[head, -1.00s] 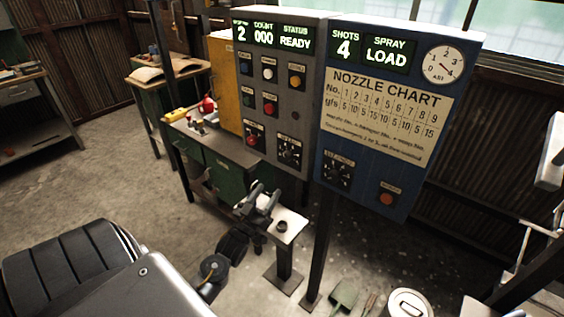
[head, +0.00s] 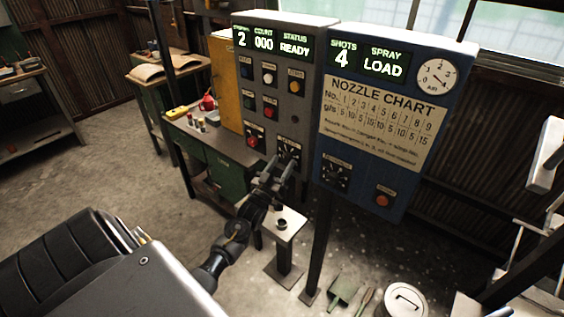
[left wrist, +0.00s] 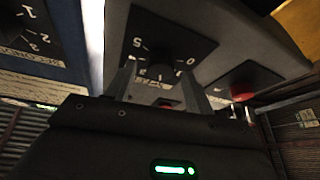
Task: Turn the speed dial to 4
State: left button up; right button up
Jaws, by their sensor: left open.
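The grey control box (head: 318,22) carries a black dial (head: 289,148) at its lower right, with a numbered scale. In the left wrist view, the dial's round knob (left wrist: 155,47) stands on a black plate marked from 0 to 5. Its pointer cannot be read clearly. The box's left display (head: 242,39) shows 2. My left gripper (head: 280,168) is open and empty, just in front of and below the dial. In the left wrist view its two fingers (left wrist: 160,84) point toward the knob, one at either side; contact cannot be told. My right gripper is not in view.
A red button (head: 253,141) sits left of the dial. The blue box (head: 450,60) stands to the right with another numbered dial (head: 336,176) and an orange-red button (head: 384,200). A small stand (head: 291,222) is below the grey box.

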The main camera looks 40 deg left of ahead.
pick_arm(q)
jog(key=shift+w, duration=0.15)
jog(key=c, duration=1)
jog(key=shift+o, duration=0.2)
